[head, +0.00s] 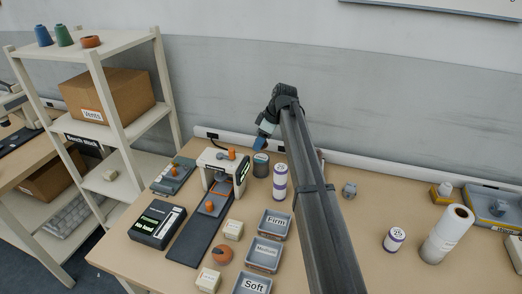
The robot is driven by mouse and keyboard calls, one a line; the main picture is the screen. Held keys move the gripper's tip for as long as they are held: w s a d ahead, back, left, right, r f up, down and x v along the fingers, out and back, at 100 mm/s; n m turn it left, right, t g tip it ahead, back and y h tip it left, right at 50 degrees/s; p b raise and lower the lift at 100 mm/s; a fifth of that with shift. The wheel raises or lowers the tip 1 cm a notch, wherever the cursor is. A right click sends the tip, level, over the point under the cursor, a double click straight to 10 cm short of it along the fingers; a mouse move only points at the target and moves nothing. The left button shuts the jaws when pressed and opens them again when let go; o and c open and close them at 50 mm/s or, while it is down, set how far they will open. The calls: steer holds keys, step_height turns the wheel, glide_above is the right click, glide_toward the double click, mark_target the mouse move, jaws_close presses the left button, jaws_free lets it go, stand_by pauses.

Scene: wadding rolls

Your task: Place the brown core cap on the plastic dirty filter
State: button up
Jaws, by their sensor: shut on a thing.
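My gripper (260,143) is at the upper middle of the head view, pointing down and to the left. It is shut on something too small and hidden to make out. Just below it stands a short dark grey cylinder (261,168) with a lighter top; I cannot tell whether the two touch. I cannot clearly pick out the brown core cap or a filter marked plastic or dirty. An orange-brown round piece (222,253) lies on the table at the front, and an orange-brown ring (90,41) lies on the top shelf.
White-and-purple "25" rolls (280,184) (395,239) stand on the table. Labelled grey trays (274,223), a small press (222,165) and a dark box (157,224) fill the left. My arm crosses the middle. A white roll (447,235) stands at right.

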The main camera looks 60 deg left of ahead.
steer(key=shift+f, duration=2.15)
steer(key=shift+f, duration=0.15)
steer(key=o, duration=1)
steer(key=v, duration=1.2)
steer(key=shift+r, duration=0.2)
